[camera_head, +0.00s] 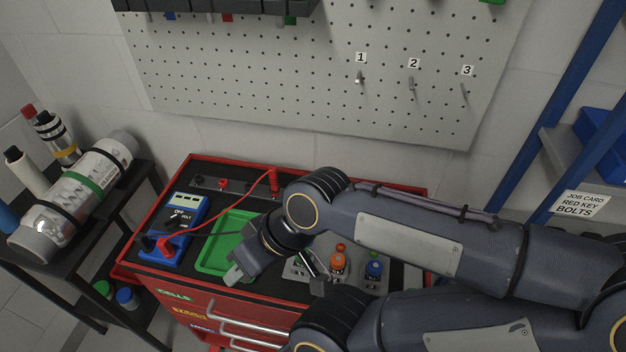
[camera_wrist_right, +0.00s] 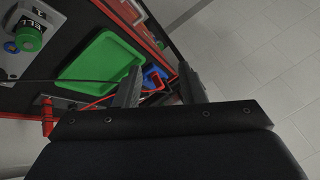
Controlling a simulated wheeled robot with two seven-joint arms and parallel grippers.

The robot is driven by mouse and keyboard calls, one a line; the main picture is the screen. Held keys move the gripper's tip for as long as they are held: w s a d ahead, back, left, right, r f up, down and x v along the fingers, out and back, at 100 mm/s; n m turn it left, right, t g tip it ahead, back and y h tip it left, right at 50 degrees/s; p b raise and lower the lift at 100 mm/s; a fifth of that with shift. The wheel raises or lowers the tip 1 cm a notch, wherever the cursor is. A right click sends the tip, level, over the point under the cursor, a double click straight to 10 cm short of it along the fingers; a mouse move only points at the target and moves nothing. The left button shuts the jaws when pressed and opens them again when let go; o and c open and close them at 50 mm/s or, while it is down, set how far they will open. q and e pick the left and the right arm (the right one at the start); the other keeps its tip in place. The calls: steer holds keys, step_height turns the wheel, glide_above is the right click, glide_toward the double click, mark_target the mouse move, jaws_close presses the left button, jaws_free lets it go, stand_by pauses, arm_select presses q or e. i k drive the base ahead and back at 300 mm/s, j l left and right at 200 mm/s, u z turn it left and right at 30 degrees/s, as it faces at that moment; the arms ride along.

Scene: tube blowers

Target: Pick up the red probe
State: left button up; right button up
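The red probe (camera_head: 273,181) stands upright at the back of the red cabinet top, on a dark strip. A thin red lead runs from it to the blue multimeter (camera_head: 173,228) at the left. In the right wrist view an upright red piece (camera_wrist_right: 47,116) at the lower left looks like the probe. My right gripper (camera_head: 250,266) is over the front of the cabinet, near the green tray, well apart from the probe. In the right wrist view its two fingers (camera_wrist_right: 160,88) stand apart with nothing between them. My left gripper is not in view.
A green tray (camera_head: 213,262) lies beside the multimeter. Orange and blue knobbed pieces (camera_head: 338,262) stand to the right, partly behind my right arm. A pegboard (camera_head: 300,85) with numbered hooks is behind. A black side table (camera_head: 75,245) holding a clear cylinder is at left.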

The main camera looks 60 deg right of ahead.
mark_target(275, 188)
steer(key=z, duration=1.65)
